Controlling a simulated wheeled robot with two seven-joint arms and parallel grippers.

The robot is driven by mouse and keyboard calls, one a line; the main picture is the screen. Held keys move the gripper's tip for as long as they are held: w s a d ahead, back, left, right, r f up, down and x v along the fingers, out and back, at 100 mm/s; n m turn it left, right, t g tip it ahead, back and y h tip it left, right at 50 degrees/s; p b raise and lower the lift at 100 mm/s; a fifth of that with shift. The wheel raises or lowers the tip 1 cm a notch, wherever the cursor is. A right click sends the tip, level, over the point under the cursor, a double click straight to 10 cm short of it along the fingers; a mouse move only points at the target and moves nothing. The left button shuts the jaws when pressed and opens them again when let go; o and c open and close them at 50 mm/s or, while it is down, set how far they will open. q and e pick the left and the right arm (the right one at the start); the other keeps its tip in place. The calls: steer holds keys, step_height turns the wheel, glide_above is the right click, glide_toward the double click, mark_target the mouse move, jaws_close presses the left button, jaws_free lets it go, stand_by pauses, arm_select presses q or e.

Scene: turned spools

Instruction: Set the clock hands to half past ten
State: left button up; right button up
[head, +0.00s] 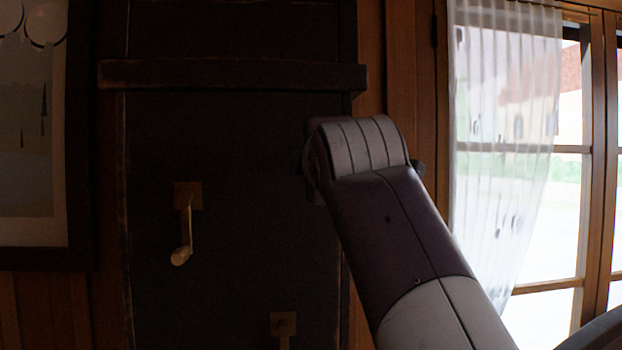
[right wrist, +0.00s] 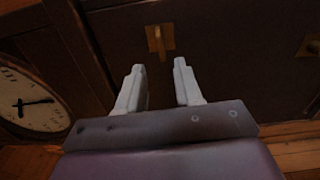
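A round clock (right wrist: 36,84) with a pale face, dark numerals and a dark rim shows at the left of the right wrist view, partly cut off. A dark hand (right wrist: 38,102) points toward the right of that picture; I cannot read the time. A brass crank handle (right wrist: 160,42) lies just beyond my right gripper (right wrist: 159,66), which is open and empty, apart from the handle. In the head view, two brass handles show on a dark panel, an upper one (head: 186,222) and a lower one (head: 283,325). My left gripper is not in view.
My right arm covers the middle right of the head view. A dark ledge (head: 235,76) crosses the panel (head: 230,140). A framed picture (head: 78,150) hangs at left; a curtained window (head: 505,130) is at right. Another brass piece (right wrist: 308,46) shows in the wrist view.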

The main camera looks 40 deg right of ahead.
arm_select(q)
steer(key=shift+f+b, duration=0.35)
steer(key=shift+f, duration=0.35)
arm_select(e)
steer(key=v, duration=0.3)
steer(key=shift+s+a, duration=0.15)
steer(key=shift+s, duration=0.25)
